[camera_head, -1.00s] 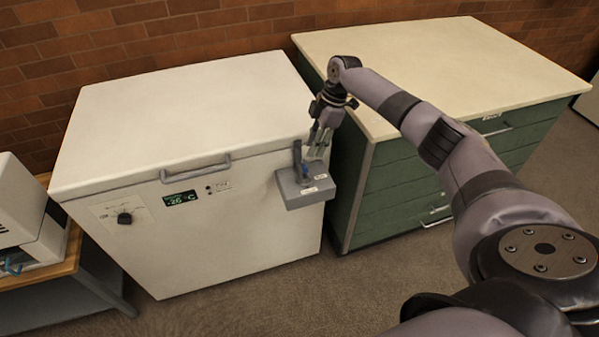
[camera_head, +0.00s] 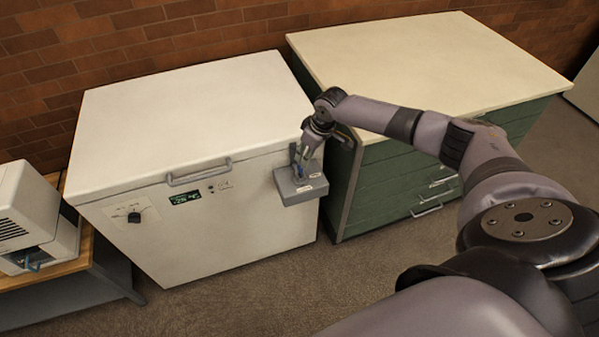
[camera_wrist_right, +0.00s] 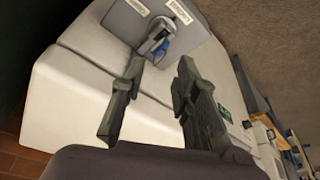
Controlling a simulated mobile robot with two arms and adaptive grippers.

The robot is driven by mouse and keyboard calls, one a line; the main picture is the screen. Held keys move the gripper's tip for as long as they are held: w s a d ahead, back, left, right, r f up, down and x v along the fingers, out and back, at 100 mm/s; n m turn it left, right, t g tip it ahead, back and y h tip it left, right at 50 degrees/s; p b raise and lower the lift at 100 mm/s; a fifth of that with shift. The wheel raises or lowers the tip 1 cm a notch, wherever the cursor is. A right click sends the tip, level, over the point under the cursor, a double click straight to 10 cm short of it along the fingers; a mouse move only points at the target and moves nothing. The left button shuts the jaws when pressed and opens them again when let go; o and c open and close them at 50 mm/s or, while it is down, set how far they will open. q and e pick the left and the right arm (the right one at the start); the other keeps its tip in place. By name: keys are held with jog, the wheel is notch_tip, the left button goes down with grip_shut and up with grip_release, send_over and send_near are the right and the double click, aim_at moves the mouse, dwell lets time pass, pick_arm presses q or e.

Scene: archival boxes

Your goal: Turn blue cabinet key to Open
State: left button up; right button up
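A small blue key (camera_head: 299,171) sits on a grey lock box (camera_head: 300,190) at the front right of a white chest freezer (camera_head: 240,225). A grey upright piece (camera_head: 292,153) stands by the key. The right wrist view shows the blue key (camera_wrist_right: 164,46) beside this piece, and two white labels (camera_wrist_right: 180,11) on the box (camera_wrist_right: 115,22); their text is unreadable. My right gripper (camera_head: 304,152) is just above the box. In its wrist view the fingers (camera_wrist_right: 160,65) are apart, with the key just beyond the tips, between them. My left gripper is out of view.
The freezer has a front handle (camera_head: 199,172), a dial (camera_head: 134,217) and a green display (camera_head: 185,198). A green drawer cabinet (camera_head: 400,185) with a cream top stands close on the right. A white device (camera_head: 30,215) sits on a bench at the left. Floor in front is clear.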

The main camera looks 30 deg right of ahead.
aim_at(301, 168)
pick_arm(q)
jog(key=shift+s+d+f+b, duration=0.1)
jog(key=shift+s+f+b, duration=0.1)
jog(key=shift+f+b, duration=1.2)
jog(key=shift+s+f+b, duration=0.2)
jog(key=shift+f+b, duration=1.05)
jog(key=shift+b, duration=0.1)
pick_arm(e)
jog(key=shift+w+a+f+m+h, duration=0.15)
jog(key=shift+w+f+m+h, duration=0.2)
jog(key=shift+f+m, duration=0.8)
jog(key=shift+w+a+f+m+h, duration=0.3)
jog(key=shift+f+m, duration=0.6)
jog(key=shift+f, duration=0.45)
jog(key=shift+w+a+f+m+h, duration=0.1)
jog(key=shift+w+f+m+h, duration=0.25)
jog(key=shift+f+m, duration=0.8)
grip_shut()
